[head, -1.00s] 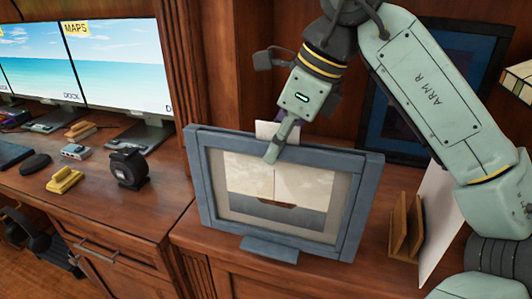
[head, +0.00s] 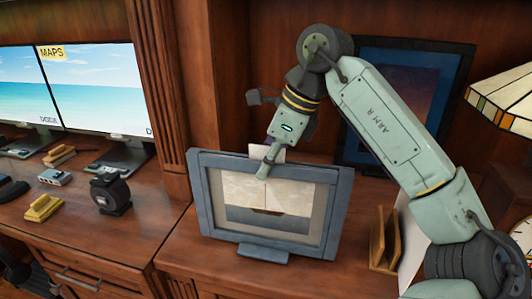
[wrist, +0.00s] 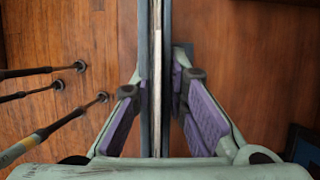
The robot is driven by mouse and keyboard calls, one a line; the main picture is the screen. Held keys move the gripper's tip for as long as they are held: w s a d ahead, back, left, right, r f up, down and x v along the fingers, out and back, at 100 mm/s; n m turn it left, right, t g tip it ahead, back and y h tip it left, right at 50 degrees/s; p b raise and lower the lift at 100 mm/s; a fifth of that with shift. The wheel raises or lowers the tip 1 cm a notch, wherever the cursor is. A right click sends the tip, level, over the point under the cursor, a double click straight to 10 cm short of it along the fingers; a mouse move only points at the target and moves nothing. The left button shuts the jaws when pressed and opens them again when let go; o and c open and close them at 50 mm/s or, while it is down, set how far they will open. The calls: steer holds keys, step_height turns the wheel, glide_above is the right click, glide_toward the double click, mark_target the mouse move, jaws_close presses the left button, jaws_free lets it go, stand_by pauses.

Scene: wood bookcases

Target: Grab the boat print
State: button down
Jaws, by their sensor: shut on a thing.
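The boat print (head: 268,205) is a picture of a dark boat hull under pale sails in a grey-blue frame. It stands upright on a small foot on the wooden cabinet in the head view. My gripper (head: 270,165) comes down from above onto the middle of its top edge. In the wrist view the frame shows edge-on as a narrow strip (wrist: 166,70) between my purple-padded fingers (wrist: 160,95), which are shut on it. The far finger is mostly hidden behind the frame in the head view.
A dark framed picture (head: 405,95) leans at the back. A wooden holder (head: 384,240) with a white sheet stands right of the print, beside a stained-glass lamp (head: 505,95). The desk at left holds monitors (head: 98,90), a black round device (head: 110,193) and a yellow object (head: 43,207).

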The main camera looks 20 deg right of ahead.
steer(key=shift+f, duration=0.55)
steer(key=shift+f, duration=0.15)
steer(key=c, duration=1.6)
jaws_free()
